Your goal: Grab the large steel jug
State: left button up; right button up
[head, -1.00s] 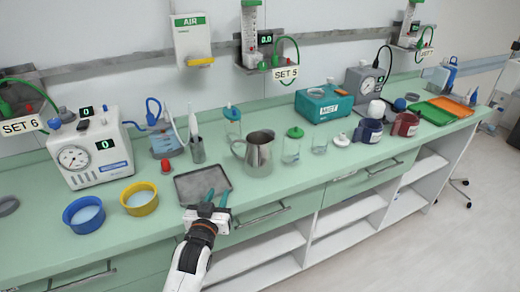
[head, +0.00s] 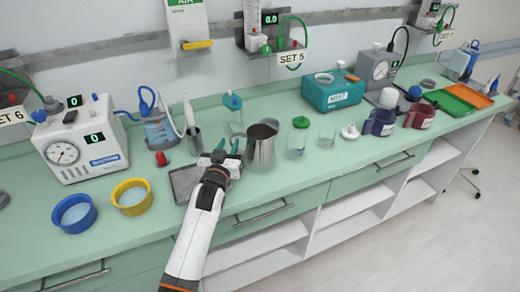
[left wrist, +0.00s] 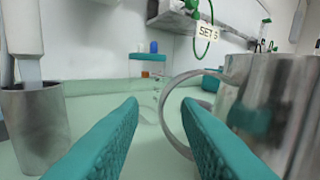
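The large steel jug (head: 261,150) stands upright on the green counter, to the right of my left gripper in the head view. In the left wrist view the jug (left wrist: 265,105) fills the right side, and its curved handle (left wrist: 168,118) shows in the gap between the fingers. My left gripper (head: 229,146) is open, with teal fingers pointing toward the back of the counter; the fingers (left wrist: 160,105) hold nothing. I cannot tell whether the right finger touches the jug. In the head view the handle is mostly hidden by the gripper. My right gripper is not in view.
A grey tray (head: 180,189) lies under my left wrist. A steel cup (head: 194,141) with tools stands left of the gripper. A green-lidded jar (head: 297,137) stands right of the jug, and a teal-lidded bottle (head: 233,112) behind.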

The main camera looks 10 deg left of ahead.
pick_arm(q)
jog(key=w, duration=0.4)
jog(key=shift+w+f, duration=0.1)
jog(key=shift+w, duration=0.25)
jog(key=shift+s, duration=0.1)
grip_shut()
dwell(0.9)
